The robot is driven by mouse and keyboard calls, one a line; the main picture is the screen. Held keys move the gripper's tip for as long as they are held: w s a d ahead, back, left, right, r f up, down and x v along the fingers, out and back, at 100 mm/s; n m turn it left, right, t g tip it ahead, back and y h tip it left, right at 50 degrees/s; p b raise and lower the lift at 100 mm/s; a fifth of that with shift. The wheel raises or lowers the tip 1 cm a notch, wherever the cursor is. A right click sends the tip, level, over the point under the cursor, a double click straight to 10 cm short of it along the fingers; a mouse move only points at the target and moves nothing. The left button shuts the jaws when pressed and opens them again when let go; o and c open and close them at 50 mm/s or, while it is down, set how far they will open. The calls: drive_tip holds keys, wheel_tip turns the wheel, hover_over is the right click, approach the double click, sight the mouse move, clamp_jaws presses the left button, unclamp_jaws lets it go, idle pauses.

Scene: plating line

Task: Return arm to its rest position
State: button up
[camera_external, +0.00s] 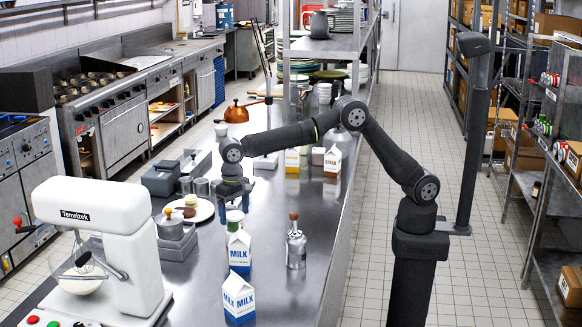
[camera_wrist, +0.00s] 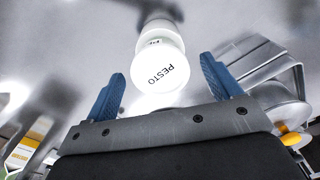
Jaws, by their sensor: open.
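My gripper (camera_external: 234,192) hangs pointing down over the steel counter (camera_external: 285,262), at the end of my outstretched arm. In the wrist view my gripper (camera_wrist: 162,82) shows two blue fingers spread apart with nothing clamped between them. A white container marked PESTO (camera_wrist: 158,72) lies just beyond and between the fingertips in that view. A small pale jar (camera_external: 234,216) shows right below the gripper in the outside view, partly hidden by a milk carton. I cannot tell whether the fingers touch it.
Two milk cartons (camera_external: 238,298) stand near the front, with a metal bottle (camera_external: 296,248) to their right. A plate with food (camera_external: 200,214) lies left of the gripper. A white mixer (camera_external: 105,235) stands at the front left. A raised shelf (camera_external: 325,44) stands farther back.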

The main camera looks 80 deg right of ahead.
wheel_tip(320, 180, down, 2)
wheel_tip(320, 180, up, 12)
wheel_tip(320, 180, down, 12)
drive_tip(key=shift+f, duration=0.1)
drive_tip(key=r, duration=0.5)
drive_tip(key=shift+d, duration=0.2)
drive_tip(key=d+r, duration=0.7)
drive_tip(key=d, duration=0.5)
drive_tip(key=s+d+f, duration=0.2)
drive_tip(key=s+d, duration=0.1)
drive_tip(key=s, duration=0.4)
drive_tip(key=s+d+f+m, duration=0.1)
drive_tip(key=s+d, duration=0.3)
drive_tip(key=s, duration=0.3)
drive_tip(key=s+d+f, duration=0.2)
drive_tip(key=s+d, duration=0.1)
drive_tip(key=s, duration=0.4)
drive_tip(key=s+a+f, duration=0.1)
drive_tip(key=f, duration=0.1)
drive_tip(key=s+a+f, duration=0.2)
drive_tip(key=shift+s, duration=0.1)
